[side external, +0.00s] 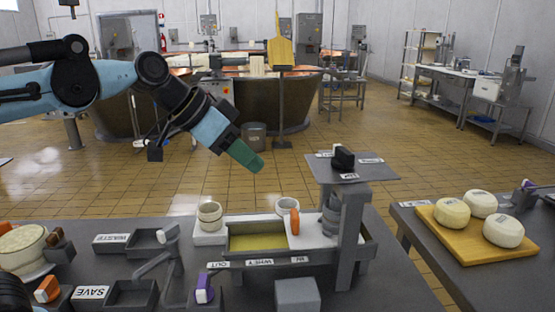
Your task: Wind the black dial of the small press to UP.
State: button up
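The black dial (343,157) sits on the flat grey top plate (382,171) of the small press (350,225), right of centre. White labels lie around the dial on the plate; their words are too small to read, so I cannot tell which one is UP or where the dial points. My gripper (256,166), with a green end, hangs in the air to the left of the press, at about the dial's height in the picture and apart from it. Its fingers are not distinct, and I see nothing held in it.
A tap-like lever (168,236) stands at left. Cheeses on a wooden board (455,243) are on the right table. Air between gripper and dial looks clear.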

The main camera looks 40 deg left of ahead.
jog(key=w+d+r, duration=0.1)
jog(key=r, duration=0.1)
jog(key=w+r+m+h, duration=0.1)
jog(key=r, duration=0.1)
jog(key=w+d+r+m, duration=0.1)
jog(key=shift+w+d+r+h, duration=0.15)
jog(key=shift+d+r+h, duration=0.15)
jog(key=shift+r, duration=0.1)
grip_shut()
send_near(344, 161)
jog(key=x, duration=0.5)
jog(key=shift+s+a+f, duration=0.25)
jog(key=shift+s+f, duration=0.05)
jog(key=shift+f, duration=0.05)
jog(key=shift+w+d, duration=0.4)
jog(key=shift+w, duration=0.2)
